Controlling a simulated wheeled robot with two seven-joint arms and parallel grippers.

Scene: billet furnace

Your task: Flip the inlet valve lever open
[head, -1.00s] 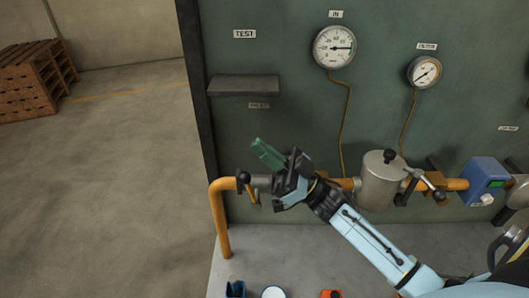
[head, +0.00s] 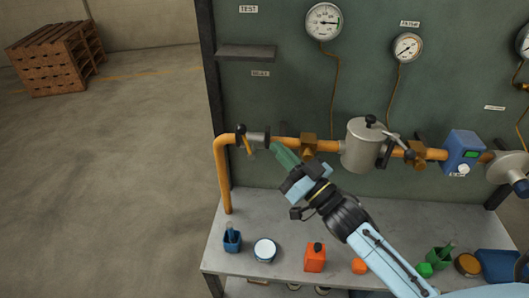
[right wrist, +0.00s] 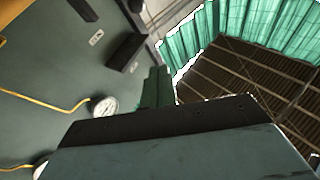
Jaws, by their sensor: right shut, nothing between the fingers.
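The inlet valve (head: 258,139) is a grey body at the left end of the orange pipe, just past the bend. A black knob (head: 241,129) stands above the pipe there, and a thin yellow-orange lever part (head: 248,145) slants down below it. My right gripper (head: 280,151) is shut and empty, its green fingers pointing up and left, just right of and slightly below the valve in the head view. I cannot tell whether they touch the pipe. In the right wrist view the fingers (right wrist: 158,88) point toward the panel's upper area; the valve is not visible there. My left gripper is not in view.
A grey filter canister (head: 362,145) with a handle sits on the pipe to the right, then a blue meter (head: 463,151). A gauge (head: 324,21) hangs above.

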